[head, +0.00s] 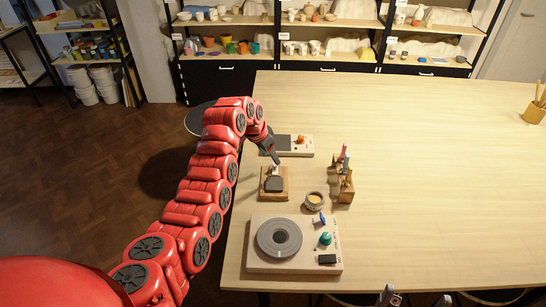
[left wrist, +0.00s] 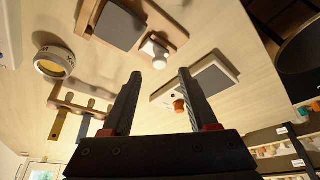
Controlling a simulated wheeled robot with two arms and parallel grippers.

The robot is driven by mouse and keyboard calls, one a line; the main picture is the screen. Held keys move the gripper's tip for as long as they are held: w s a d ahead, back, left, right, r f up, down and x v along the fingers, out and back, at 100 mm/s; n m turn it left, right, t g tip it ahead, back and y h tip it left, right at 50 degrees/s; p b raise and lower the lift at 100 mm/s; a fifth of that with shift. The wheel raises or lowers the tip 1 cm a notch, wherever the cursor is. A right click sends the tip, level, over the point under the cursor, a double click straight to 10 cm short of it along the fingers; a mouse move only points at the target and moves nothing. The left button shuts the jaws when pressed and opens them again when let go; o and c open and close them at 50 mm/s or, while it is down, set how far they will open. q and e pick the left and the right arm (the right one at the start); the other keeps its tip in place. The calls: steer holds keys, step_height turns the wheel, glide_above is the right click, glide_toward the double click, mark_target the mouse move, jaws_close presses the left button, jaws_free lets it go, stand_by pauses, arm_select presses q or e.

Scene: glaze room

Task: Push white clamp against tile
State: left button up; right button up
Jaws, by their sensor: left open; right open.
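The dark square tile (head: 274,184) lies on a small wooden board (head: 265,195) near the table's left edge. The white clamp (head: 273,170) is at the far side of the tile; I cannot tell whether they touch. In the left wrist view the round-headed white clamp (left wrist: 155,50) sits beside the dark tile (left wrist: 118,25) on the wooden board (left wrist: 165,17). My left gripper (head: 275,160) is open and empty, just behind the clamp. Its fingers (left wrist: 160,73) are apart, with the clamp showing beyond their gap. My right gripper (head: 415,299) is open, partly cut off at the bottom edge.
A grey board with an orange knob (head: 300,140) lies behind the clamp. A small round pot (head: 315,200) and a wooden tool rack (head: 346,191) stand to the right. A device with a dark disc (head: 279,239) is in front. The table's right side is largely clear.

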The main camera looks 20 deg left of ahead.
mark_target(273, 165)
arm_select(q)
steer(key=shift+p+x, duration=0.45)
steer(key=shift+x, duration=1.55)
jaws_close()
